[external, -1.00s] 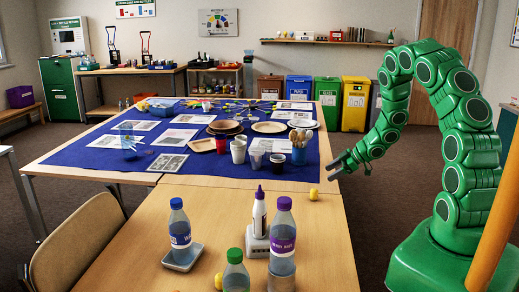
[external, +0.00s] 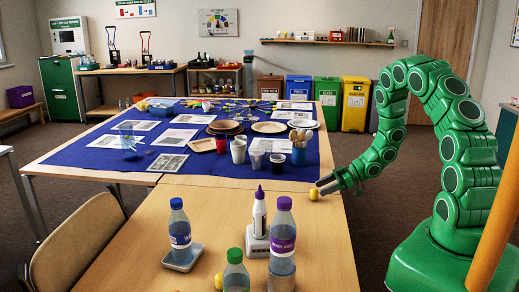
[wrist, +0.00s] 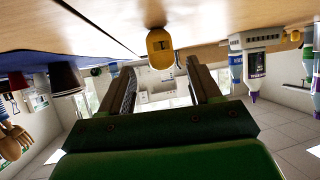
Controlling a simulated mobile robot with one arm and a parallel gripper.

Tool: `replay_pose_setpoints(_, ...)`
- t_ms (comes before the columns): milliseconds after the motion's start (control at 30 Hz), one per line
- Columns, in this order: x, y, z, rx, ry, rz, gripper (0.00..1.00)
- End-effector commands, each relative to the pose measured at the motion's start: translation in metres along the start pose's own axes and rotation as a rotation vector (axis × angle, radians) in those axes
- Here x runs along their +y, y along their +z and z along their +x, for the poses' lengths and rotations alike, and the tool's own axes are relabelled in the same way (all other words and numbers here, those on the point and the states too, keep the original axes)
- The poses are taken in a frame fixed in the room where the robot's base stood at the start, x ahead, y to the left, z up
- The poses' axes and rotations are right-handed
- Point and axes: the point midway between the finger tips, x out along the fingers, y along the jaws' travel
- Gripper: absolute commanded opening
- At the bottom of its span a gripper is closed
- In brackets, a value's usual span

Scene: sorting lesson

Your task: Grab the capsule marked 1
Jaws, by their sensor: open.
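A small yellow capsule (external: 314,194) sits near the right edge of the front wooden table. In the wrist view the capsule (wrist: 160,45) bears a dark mark that looks like a 1, though it is small. My gripper (external: 325,187) is low beside its right side. The jaws (wrist: 160,74) are open and empty, and the capsule shows centred between them, just ahead of the fingertips. Another yellow piece (external: 219,281) is near the front of the table, left of the green-capped bottle; its mark cannot be read.
A glue bottle (external: 259,215) on a white block, a purple-capped bottle (external: 283,240), a blue-capped bottle (external: 180,232) and a green-capped bottle (external: 236,272) stand on the front table. Cups (external: 238,152) stand on the blue cloth behind. The table around the capsule is clear.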

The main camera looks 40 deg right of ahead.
Motion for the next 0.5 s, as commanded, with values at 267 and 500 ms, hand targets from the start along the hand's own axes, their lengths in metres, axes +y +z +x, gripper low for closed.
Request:
replay_pose_setpoints(267,-0.003,0.002,0.029,-0.001,-0.002,0.002,0.63)
replay_pose_setpoints(500,-0.003,0.002,0.046,0.000,-0.001,-0.001,0.63)
